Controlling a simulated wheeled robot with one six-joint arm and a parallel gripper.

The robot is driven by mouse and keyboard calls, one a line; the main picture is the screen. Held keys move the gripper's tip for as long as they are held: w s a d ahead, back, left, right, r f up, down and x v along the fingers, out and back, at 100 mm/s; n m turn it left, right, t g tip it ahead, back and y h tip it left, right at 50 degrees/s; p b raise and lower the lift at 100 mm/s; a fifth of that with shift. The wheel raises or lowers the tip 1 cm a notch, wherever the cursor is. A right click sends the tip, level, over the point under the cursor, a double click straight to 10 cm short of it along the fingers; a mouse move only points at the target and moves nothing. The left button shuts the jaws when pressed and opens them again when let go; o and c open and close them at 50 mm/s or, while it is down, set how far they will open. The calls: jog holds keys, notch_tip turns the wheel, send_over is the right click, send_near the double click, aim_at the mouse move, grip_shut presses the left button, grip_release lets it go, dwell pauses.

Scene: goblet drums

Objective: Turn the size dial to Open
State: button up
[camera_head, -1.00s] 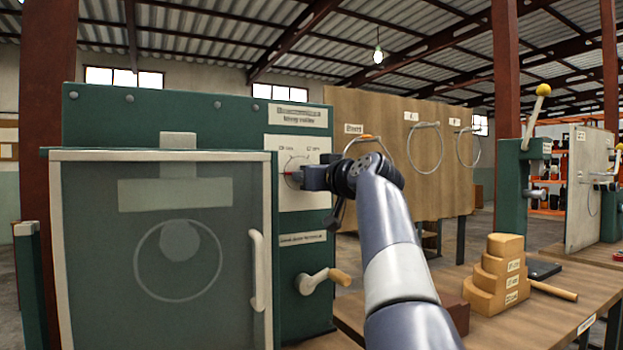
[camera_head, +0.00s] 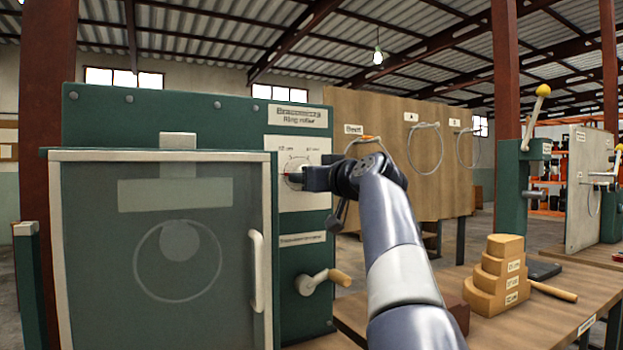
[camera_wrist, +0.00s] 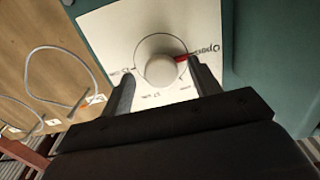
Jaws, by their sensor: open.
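The size dial (camera_wrist: 160,68) is a pale round knob on a white plate in the wrist view. Its red pointer (camera_wrist: 182,62) points towards the word Open on the plate. My gripper (camera_wrist: 160,75) is open, with one finger on each side of the knob. The right finger is close to the red pointer; I cannot tell whether either finger touches. In the head view my gripper (camera_head: 299,177) is at the dial plate (camera_head: 310,200) on the green ring roller (camera_head: 240,115) and hides much of the dial.
Below the dial is a crank with a wooden grip (camera_head: 325,279). A clear guard door with a white handle (camera_head: 257,270) is at the left. A wooden board with hanging rings (camera_head: 425,148) stands behind my arm. A stepped wooden block (camera_head: 500,270) sits on the bench at right.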

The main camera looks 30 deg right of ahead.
jog(key=s, duration=1)
jog(key=shift+d+b, duration=0.2)
jog(key=shift+b, duration=0.2)
jog(key=w+p, duration=0.1)
jog(key=w, duration=0.9)
jog(key=shift+w+a, duration=0.2)
jog(key=shift+w, duration=0.15)
jog(key=m+p, duration=0.4)
jog(key=m, duration=0.3)
jog(key=m+p, duration=0.5)
jog(key=m, duration=0.3)
jog(key=m+p, duration=0.4)
jog(key=m, duration=0.3)
jog(key=shift+a+r+m+p, duration=0.2)
jog(key=shift+r+m+p, duration=0.1)
jog(key=shift+r, duration=0.05)
dwell(0.4)
dwell(0.4)
